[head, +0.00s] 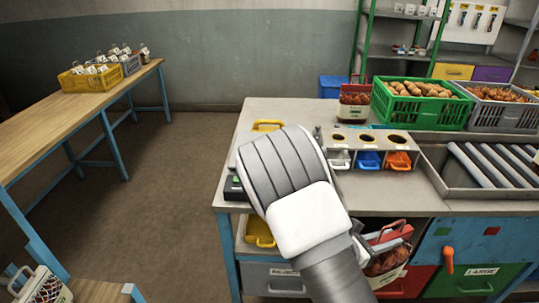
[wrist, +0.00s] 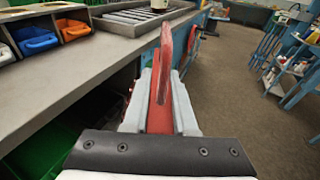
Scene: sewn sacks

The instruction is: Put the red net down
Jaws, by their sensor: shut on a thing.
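My gripper (wrist: 163,92) is shut on the red handle of the red net (wrist: 165,60) in the wrist view; the handle stands up between its two grey fingers. In the head view the red net (head: 384,262) hangs in front of the bench's right-hand side, below the bench top, with brown produce and a white label showing. My forearm hides part of it there. The net's body is mostly hidden in the wrist view. Another red-handled net (head: 355,100) stands on the bench top near its back edge.
The grey bench top (head: 270,112) has a sorting block with three holes (head: 370,140) and small coloured bins. A green crate (head: 420,108) of potatoes, a grey crate (head: 498,112) and a roller tray (head: 480,165) are at right. A wooden table (head: 60,120) stands at left.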

